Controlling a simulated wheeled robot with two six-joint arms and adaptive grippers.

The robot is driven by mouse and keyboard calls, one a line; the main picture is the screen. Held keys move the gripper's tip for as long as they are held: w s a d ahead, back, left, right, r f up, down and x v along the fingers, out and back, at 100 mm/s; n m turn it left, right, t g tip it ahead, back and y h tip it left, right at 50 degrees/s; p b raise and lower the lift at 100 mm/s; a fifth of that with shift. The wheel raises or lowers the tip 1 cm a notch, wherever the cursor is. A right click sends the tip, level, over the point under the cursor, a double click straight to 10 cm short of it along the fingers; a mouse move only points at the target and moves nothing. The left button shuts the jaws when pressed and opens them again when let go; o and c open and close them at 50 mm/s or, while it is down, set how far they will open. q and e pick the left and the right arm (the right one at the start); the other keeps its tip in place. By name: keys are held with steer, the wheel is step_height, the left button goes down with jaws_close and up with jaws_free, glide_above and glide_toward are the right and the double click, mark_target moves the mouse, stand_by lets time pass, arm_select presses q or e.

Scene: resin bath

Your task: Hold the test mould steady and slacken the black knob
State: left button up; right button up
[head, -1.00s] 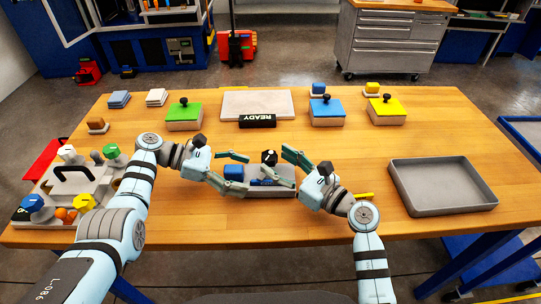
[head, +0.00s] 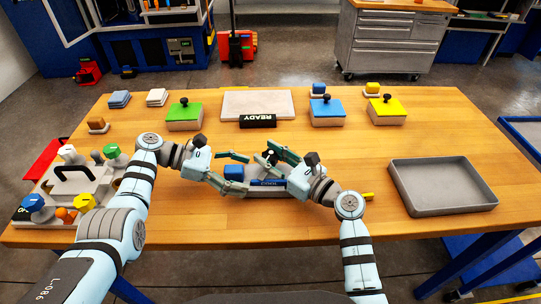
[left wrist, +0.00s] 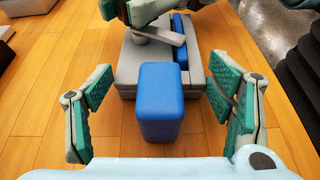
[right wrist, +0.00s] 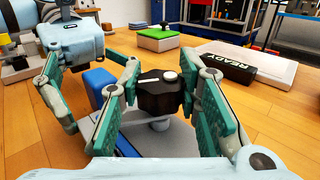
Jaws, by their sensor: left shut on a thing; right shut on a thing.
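The test mould is a low grey base (head: 266,192) with a blue block (head: 234,171) at its left end, a blue strip along the near side and a black knob on top. My right gripper (head: 272,157) is shut on the black knob (right wrist: 160,93), which shows a white pointer mark and sits on a grey stem. In the left wrist view the right gripper hides the knob.
An empty grey tray (head: 443,205) stands at right. A caddy with coloured knobs (head: 85,185) is at far left. Green (head: 184,111), blue (head: 327,107) and yellow (head: 387,105) lidded boxes, a pale slab (head: 258,100) and a black READY sign (head: 257,121) are behind. A yellow item (head: 367,196) lies by my right arm.

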steer(key=shift+n+g+y, duration=0.3)
steer(key=shift+g, duration=0.1)
steer(key=n+g+y, duration=0.1)
steer(key=n+g, duration=0.1)
steer(key=g, duration=0.1)
steer(key=n+g+y, duration=0.2)
steer(key=g, duration=0.1)
steer(key=shift+w+d+f, duration=0.1)
steer(key=shift+w, duration=0.05)
steer(key=shift+n+g+y, duration=0.4)
steer(key=shift+n+g, duration=0.2)
steer(key=o, duration=1.2)
steer(key=shift+c, duration=0.2)
steer(key=shift+g, duration=0.3)
steer(key=v, duration=1.2)
